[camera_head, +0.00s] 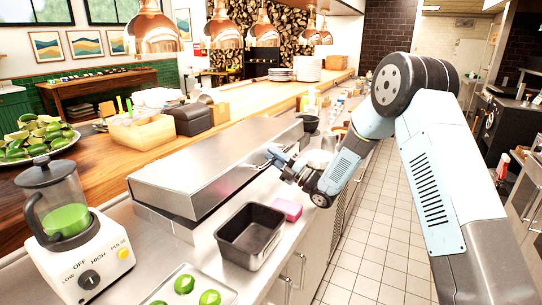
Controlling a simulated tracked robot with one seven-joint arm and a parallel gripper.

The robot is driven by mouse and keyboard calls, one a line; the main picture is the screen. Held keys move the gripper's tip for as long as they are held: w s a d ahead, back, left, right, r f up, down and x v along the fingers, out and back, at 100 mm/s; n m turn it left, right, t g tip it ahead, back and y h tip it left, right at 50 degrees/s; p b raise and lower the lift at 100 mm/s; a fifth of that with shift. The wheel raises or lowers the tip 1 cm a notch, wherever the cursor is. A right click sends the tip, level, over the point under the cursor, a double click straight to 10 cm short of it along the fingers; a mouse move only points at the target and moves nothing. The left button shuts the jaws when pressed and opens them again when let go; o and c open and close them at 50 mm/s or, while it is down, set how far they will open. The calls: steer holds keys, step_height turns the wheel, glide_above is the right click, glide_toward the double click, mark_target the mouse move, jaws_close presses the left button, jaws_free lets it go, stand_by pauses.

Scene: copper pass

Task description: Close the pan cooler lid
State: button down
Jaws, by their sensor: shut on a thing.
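The pan cooler lid (205,160) is a long brushed-steel cover in the middle of the counter. Its flat top and front face show, and the space under it is mostly hidden. My gripper (268,157) is at the lid's right-hand long side, reached from the right by my arm. Its fingers are shut at the lid's edge, apparently on the lid or its handle. The exact contact is too small to make out.
A black empty pan (251,237) and a pink block (287,209) sit on the counter close below my gripper. A blender (62,215) and a tray with limes (190,290) stand at front left. The tiled aisle (372,240) is clear.

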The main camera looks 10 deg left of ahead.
steer(key=c, duration=1.4)
jaws_free()
steer(key=shift+w+d+f+t, duration=0.15)
steer(key=shift+w+d+t, duration=0.15)
steer(key=shift+w+d, duration=0.25)
steer(key=shift+o, duration=0.9)
steer(key=shift+w+d+f, duration=0.1)
steer(key=shift+w, duration=0.1)
steer(key=shift+s+a+r, duration=0.2)
steer(key=shift+s+a, duration=0.05)
steer(key=shift+a, duration=0.05)
steer(key=shift+s+a, duration=0.1)
steer(key=v, duration=1.4)
